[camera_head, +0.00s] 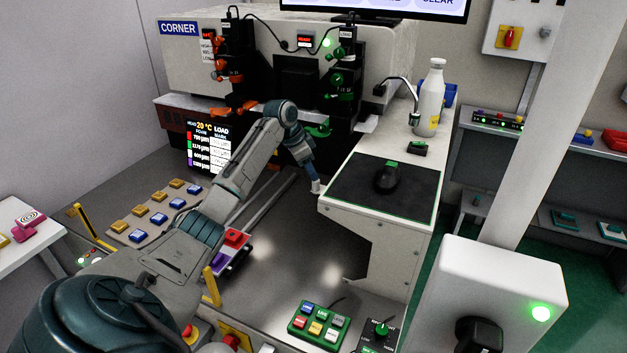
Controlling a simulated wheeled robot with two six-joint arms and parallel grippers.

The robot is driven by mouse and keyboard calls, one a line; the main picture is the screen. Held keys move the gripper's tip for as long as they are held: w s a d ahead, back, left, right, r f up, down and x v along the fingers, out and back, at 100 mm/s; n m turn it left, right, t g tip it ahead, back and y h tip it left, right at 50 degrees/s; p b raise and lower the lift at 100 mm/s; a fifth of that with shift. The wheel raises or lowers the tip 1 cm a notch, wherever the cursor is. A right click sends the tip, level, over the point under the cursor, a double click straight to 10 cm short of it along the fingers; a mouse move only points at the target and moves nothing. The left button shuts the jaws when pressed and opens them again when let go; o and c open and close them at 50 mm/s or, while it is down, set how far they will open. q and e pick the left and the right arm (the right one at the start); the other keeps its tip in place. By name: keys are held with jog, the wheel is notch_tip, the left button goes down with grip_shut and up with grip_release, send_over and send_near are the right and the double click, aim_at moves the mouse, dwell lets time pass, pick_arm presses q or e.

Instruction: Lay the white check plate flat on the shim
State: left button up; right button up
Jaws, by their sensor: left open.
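My left arm reaches in from the lower left, bends at the elbow high in the middle and points down. Its left gripper (317,186) is open, small in the picture, beside the left front corner of the white machine bench (343,215). The arm hides part of the area behind it. I cannot make out a white check plate or a shim for certain. My right gripper is not in view.
A red and purple block (233,248) stands below the arm. A button box (318,325) is in front. Blue and yellow blocks (158,218) lie left.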

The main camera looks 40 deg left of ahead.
pick_arm(q)
jog(key=v, duration=0.7)
jog(key=shift+r+b, duration=0.25)
jog(key=shift+b, duration=0.2)
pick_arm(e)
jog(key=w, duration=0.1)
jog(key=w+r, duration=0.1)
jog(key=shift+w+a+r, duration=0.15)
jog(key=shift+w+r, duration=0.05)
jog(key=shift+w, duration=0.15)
pick_arm(q)
jog(key=shift+s, duration=0.1)
